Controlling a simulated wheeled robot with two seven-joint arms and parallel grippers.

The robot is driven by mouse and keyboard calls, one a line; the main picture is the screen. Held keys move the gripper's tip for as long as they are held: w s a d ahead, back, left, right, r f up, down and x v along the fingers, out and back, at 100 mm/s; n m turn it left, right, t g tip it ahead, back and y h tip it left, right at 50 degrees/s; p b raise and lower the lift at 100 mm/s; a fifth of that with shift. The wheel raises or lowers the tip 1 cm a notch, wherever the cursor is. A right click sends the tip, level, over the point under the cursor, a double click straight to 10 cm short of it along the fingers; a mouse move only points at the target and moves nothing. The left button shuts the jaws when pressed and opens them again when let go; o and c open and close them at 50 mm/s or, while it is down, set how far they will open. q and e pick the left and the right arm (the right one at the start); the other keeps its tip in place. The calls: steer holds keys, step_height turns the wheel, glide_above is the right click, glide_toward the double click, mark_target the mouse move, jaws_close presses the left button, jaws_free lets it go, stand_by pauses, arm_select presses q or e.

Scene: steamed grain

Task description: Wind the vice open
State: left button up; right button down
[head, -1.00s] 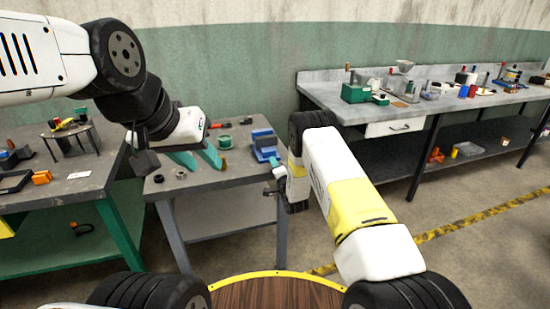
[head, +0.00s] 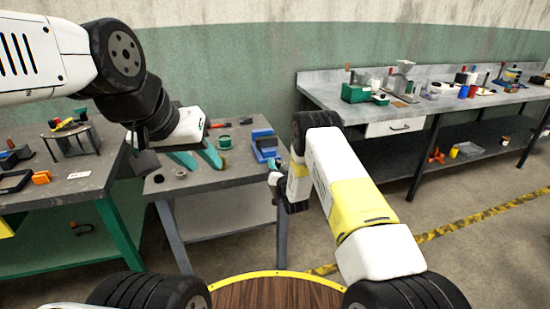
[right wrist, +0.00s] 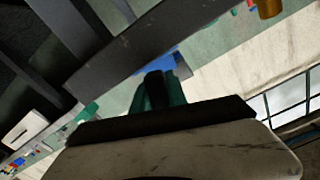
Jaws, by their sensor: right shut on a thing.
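The blue vice (head: 264,147) sits at the right front edge of the middle workbench. Its blue body also shows in the right wrist view (right wrist: 182,64), beyond the green fingers. My right gripper (head: 273,180) is at the vice's near side, just off the bench edge, mostly hidden behind my own wrist.
The middle workbench (head: 236,180) also holds a green ring (head: 225,142), small nuts and a screwdriver. A long grey bench (head: 345,88) with many items stands along the right wall.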

steer(key=n, duration=0.6)
steer(key=shift+f, duration=0.1)
steer(key=n, duration=0.5)
steer(key=shift+n, duration=0.4)
steer(key=n, duration=0.5)
steer(key=shift+n, duration=2.5)
steer(key=c, duration=1.6)
jaws_free()
steer(key=v, duration=0.8)
